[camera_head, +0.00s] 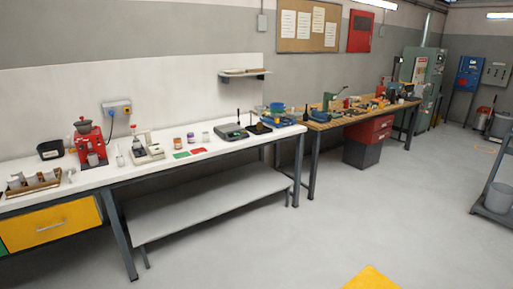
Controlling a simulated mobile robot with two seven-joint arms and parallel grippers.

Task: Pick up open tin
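Neither of my grippers shows in the head view. I cannot tell for sure which thing is the open tin. Small jars (177,144) stand near the middle of the long white bench (215,148). A wooden tray (33,185) with several small pale vessels is at the bench's left end. A black open container (50,149) stands behind it. A red machine (89,141) with a small grey cup (93,159) at its front stands to their right. These things are small and far away.
A cluttered wooden workbench (345,119) with red drawers (369,129) stands beyond. A trolley with a grey bin (498,197) is at right. The grey floor (300,240) in front is mostly clear.

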